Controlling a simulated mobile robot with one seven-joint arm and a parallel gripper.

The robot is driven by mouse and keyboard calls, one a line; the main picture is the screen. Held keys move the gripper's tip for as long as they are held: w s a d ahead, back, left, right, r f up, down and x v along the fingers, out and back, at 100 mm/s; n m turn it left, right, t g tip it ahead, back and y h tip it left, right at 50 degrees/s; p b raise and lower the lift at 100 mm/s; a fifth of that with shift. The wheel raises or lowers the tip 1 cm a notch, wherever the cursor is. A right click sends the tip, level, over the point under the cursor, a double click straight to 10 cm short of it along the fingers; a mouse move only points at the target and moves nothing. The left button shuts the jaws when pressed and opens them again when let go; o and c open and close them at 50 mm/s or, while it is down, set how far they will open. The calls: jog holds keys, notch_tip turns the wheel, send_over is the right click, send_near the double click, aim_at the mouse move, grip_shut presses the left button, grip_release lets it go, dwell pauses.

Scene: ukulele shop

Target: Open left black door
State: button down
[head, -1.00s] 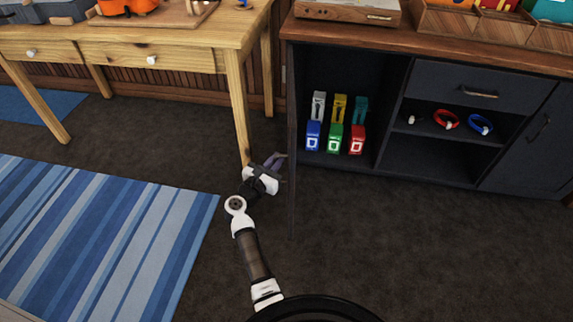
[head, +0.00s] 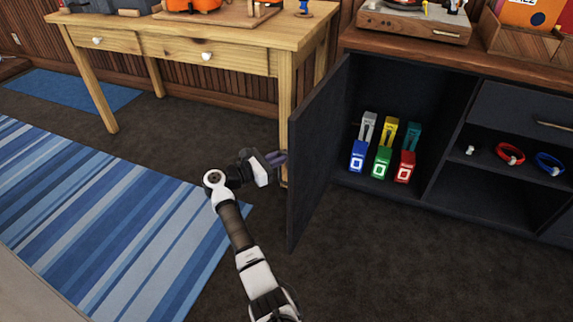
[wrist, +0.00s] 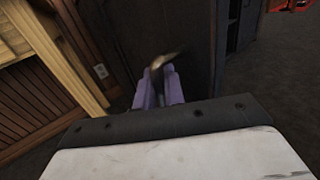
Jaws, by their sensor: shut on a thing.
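The left black door (head: 316,152) of the dark cabinet stands wide open, swung out toward the viewer and the left. My gripper (head: 279,159) is at the door's outer face, on its left side, close to a wooden table leg. In the wrist view, my purple fingers (wrist: 159,86) are closed around the brass handle (wrist: 165,61) on the door's dark face (wrist: 185,30). The fingers partly cover the handle. In the head view the handle is hidden.
Inside the open compartment stand several coloured boxes (head: 381,161). Shelves to the right hold red and blue bands (head: 510,154). A wooden table (head: 230,62) stands close on the left, its leg (head: 285,115) beside the door. Carpet in front of the cabinet is clear.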

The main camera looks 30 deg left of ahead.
jog(key=shift+a, duration=0.15)
jog(key=c, duration=1.6)
grip_release()
jog(key=shift+s, duration=0.1)
jog(key=shift+c, duration=0.2)
jog(key=shift+a, duration=0.1)
jog(key=v, duration=1.4)
jog(key=shift+b, duration=0.4)
jog(key=shift+r, duration=0.1)
